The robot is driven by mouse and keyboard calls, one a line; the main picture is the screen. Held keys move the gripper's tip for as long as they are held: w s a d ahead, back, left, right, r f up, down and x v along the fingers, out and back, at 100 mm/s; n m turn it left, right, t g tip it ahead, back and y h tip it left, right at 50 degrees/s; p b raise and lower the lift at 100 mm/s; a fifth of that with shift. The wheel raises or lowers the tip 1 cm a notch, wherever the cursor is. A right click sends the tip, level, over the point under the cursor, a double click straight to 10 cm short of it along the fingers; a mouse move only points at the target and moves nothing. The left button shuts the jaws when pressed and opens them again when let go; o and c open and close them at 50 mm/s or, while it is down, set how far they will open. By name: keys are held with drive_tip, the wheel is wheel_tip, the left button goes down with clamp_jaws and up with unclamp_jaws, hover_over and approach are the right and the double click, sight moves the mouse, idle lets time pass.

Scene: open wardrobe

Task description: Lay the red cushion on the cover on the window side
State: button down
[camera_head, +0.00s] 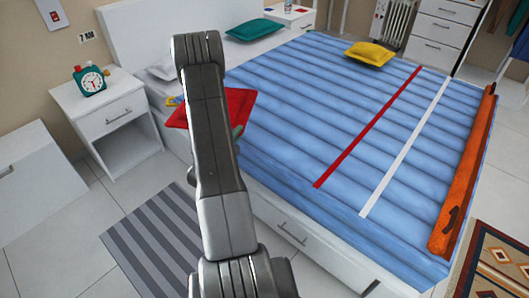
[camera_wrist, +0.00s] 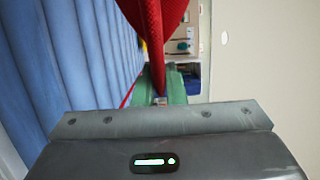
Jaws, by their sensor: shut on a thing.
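The red cushion (camera_head: 241,103) is partly hidden behind my arm in the head view, near the left edge of the bed. My gripper (camera_head: 237,131) is shut on it; only a little of the gripper shows beside the arm. In the wrist view, the red cushion (camera_wrist: 150,30) hangs edge-on from the green fingers of my gripper (camera_wrist: 160,95). The blue ribbed cover (camera_head: 330,100) lies over the bed, with a red stripe and a white stripe across it. It fills the left of the wrist view (camera_wrist: 75,50). I see no window. I cannot tell whether the cushion touches the cover.
A yellow cushion (camera_head: 369,54) lies on the cover's far part. A green cushion (camera_head: 254,29) lies near the headboard (camera_head: 150,30). A long orange object (camera_head: 465,180) runs along the cover's right edge. A nightstand (camera_head: 110,117) with a clock (camera_head: 90,81) stands at left. The cover's middle is clear.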

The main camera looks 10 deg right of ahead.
drive_tip(key=s+d+f+m+g+h+b, duration=0.25)
drive_tip(key=d+f+b, duration=0.45)
drive_tip(key=d+b, duration=0.55)
wheel_tip(320, 180, down, 9)
drive_tip(key=w+a+b, duration=0.1)
drive_tip(key=b, duration=0.3)
drive_tip(key=shift+m+g+h+b, duration=0.35)
drive_tip(key=shift+m+g+h, duration=0.1)
drive_tip(key=shift+f, duration=0.15)
drive_tip(key=shift+f, duration=0.2)
drive_tip(key=c, duration=1.5)
unclamp_jaws()
